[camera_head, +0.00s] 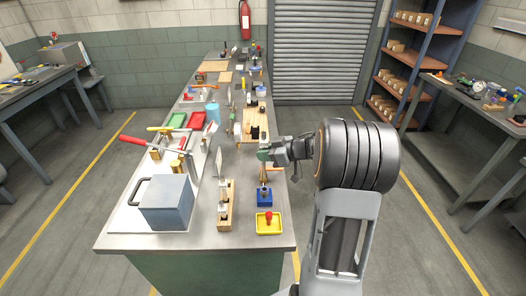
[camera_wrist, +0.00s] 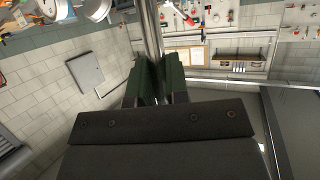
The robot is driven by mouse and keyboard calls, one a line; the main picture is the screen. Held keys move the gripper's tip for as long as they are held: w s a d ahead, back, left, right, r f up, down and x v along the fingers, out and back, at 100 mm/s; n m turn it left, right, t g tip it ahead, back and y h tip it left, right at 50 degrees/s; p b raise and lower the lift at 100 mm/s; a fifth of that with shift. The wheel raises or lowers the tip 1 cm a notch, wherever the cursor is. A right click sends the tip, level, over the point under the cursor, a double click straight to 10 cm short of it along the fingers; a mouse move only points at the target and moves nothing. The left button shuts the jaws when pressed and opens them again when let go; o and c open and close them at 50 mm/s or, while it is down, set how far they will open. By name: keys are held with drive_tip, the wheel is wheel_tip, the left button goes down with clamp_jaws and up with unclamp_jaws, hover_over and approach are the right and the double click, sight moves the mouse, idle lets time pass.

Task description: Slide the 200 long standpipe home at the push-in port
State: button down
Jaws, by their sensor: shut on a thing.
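My gripper (camera_head: 265,156) is over the right side of the long bench, at the end of my arm. In the wrist view its green jaws (camera_wrist: 156,82) are shut on a grey metal pipe, the standpipe (camera_wrist: 152,32), which runs up out of the picture between them. In the head view the pipe is too small and too covered by the gripper to make out its ends. A blue block (camera_head: 264,198) stands on the bench just below the gripper, with a thin orange-brown upright part above it. I cannot tell which fitting is the push-in port, or whether the pipe touches it.
A yellow tray (camera_head: 268,228) with a red piece sits near the front right corner. A wooden rack (camera_head: 225,214) with upright parts stands left of it. A grey-blue box (camera_head: 167,205) fills the front left. Valves with red and yellow handles, bins and a blue cup (camera_head: 212,112) stand farther back.

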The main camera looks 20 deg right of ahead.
drive_tip(key=shift+r+p, duration=0.1)
drive_tip(key=shift+p, duration=0.25)
drive_tip(key=shift+s+d+f+b, duration=0.1)
drive_tip(key=shift+f+b, duration=0.3)
drive_tip(key=shift+f, duration=0.85)
drive_tip(key=shift+s+f+b, duration=0.1)
drive_tip(key=shift+f+b, duration=0.25)
drive_tip(key=shift+f, duration=0.85)
